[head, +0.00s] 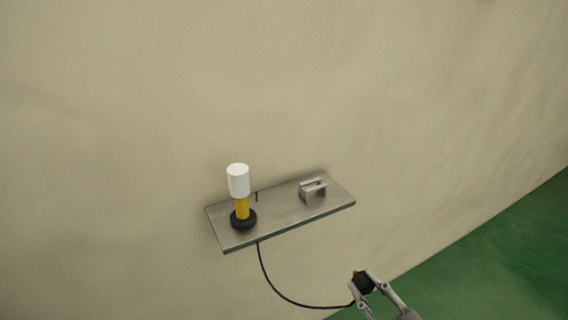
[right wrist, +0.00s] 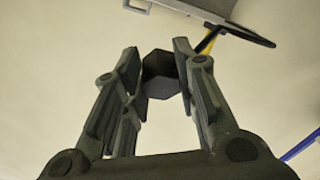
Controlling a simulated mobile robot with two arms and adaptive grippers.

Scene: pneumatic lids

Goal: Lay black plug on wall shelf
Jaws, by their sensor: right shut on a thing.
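The black plug (head: 361,284) is between the fingers of my right gripper (head: 363,279), in front of the wall, below and right of the shelf. In the right wrist view the fingers (right wrist: 156,62) are shut on the plug (right wrist: 161,75), which shows as a dark faceted block. A black cable (head: 275,288) hangs in a curve from the shelf's front edge to the plug. The grey wall shelf (head: 276,212) is fixed to the beige wall, and part of it shows in the right wrist view (right wrist: 205,13). My left gripper is not in view.
A yellow post (head: 242,207) with a white cap (head: 238,181) and black base (head: 243,220) stands on the shelf's left part. A grey metal bracket (head: 312,189) stands on its right part. The shelf's middle is mostly bare. Green floor (head: 490,260) lies at lower right.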

